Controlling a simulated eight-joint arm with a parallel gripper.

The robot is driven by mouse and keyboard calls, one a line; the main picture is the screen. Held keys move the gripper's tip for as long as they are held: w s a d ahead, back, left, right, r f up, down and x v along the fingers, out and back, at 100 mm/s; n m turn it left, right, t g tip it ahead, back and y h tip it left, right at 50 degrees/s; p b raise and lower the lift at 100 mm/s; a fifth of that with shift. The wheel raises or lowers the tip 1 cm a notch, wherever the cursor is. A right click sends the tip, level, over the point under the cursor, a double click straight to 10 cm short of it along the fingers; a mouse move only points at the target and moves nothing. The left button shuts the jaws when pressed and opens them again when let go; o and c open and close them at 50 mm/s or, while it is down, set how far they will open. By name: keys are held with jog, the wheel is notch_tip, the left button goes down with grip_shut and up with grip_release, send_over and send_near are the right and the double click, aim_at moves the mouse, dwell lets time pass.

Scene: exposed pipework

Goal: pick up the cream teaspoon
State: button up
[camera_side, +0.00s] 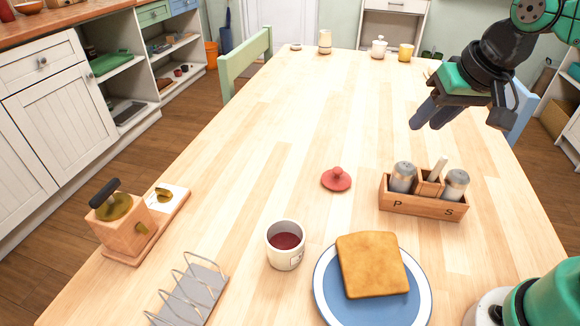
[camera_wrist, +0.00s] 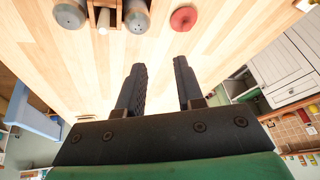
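I cannot make out a cream teaspoon for certain in either view. A pale upright stick (camera_side: 437,169) stands between the two shakers in the wooden caddy; its pale round end also shows in the wrist view (camera_wrist: 103,19). I cannot tell whether it is a handle or a spoon. My gripper (camera_side: 427,122) hangs above the far right part of the table, behind the caddy. In the wrist view my gripper (camera_wrist: 160,64) has its fingers apart, with only tabletop between them.
The caddy (camera_side: 422,205) stands at the right, near a red lid (camera_side: 337,180). In front are a cup (camera_side: 286,246), a toast plate (camera_side: 326,295), a wire rack (camera_side: 190,296) and a wooden box (camera_side: 125,225). Cups and pots stand at the far end.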

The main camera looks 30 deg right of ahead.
jog(key=d+m+g, duration=0.1)
jog(key=m, duration=0.2)
jog(key=s+d+m+g, duration=0.1)
jog(key=d+m+g, duration=0.1)
jog(key=d+m+g+y, duration=0.1)
jog(key=d+m, duration=0.1)
jog(key=m, duration=0.1)
jog(key=shift+s+d+m, duration=0.2)
jog(key=shift+s+m, duration=0.1)
jog(key=shift+s, duration=0.05)
send_over(433, 179)
jog(key=f, duration=0.4)
jog(key=shift+s+d, duration=0.1)
jog(key=shift+s, duration=0.1)
jog(key=shift+w+f, duration=0.15)
jog(key=shift+f, duration=3.2)
grip_shut()
